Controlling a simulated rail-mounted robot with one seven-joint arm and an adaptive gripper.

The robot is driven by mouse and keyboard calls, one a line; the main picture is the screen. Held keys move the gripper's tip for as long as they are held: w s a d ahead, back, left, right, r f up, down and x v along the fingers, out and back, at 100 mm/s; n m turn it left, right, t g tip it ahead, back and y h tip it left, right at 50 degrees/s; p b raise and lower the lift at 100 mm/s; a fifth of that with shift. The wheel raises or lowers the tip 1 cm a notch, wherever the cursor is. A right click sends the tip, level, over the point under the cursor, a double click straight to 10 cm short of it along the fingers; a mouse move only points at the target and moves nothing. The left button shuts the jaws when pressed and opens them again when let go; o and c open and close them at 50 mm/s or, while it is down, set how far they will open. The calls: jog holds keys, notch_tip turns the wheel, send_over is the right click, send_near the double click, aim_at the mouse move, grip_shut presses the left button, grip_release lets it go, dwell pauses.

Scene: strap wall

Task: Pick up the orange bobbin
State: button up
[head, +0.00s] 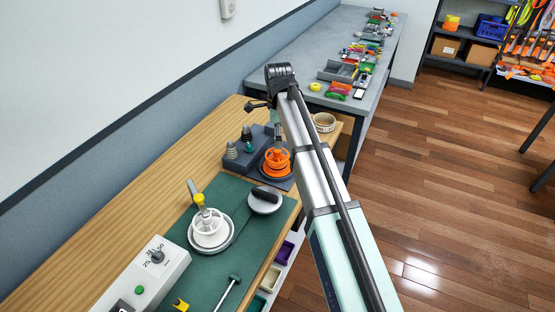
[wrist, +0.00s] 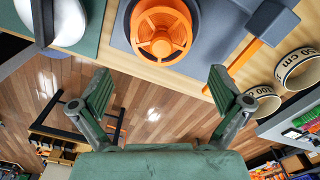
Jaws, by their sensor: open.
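The orange bobbin (head: 276,162) sits on a dark grey base (head: 240,163) on the wooden bench, beside the green mat. In the wrist view the orange bobbin (wrist: 161,36) shows as a spoked wheel at top centre, cut by the top edge. My gripper (wrist: 163,88) is open and empty. Its two fingers are spread wide, and the bobbin lies beyond the fingertips, roughly between them in the picture, apart from both. In the head view my arm hides part of the area right of the bobbin, and the fingers cannot be made out clearly.
A white spoked reel (head: 209,228) and a round silver piece with a black handle (head: 265,199) stand on the green mat (head: 235,266). Grey cone-shaped pieces stand left of the bobbin. A lettered tape roll (head: 323,122) is near the bench edge. Open floor lies right.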

aim_at(277, 160)
notch_tip(277, 160, down, 6)
jog(key=shift+f+p, duration=0.15)
jog(key=shift+p, duration=0.6)
jog(key=shift+w+a+f+p, duration=0.15)
jog(key=shift+f+p, duration=1.05)
jog(key=shift+f, duration=1.45)
jog(key=c, duration=1.1)
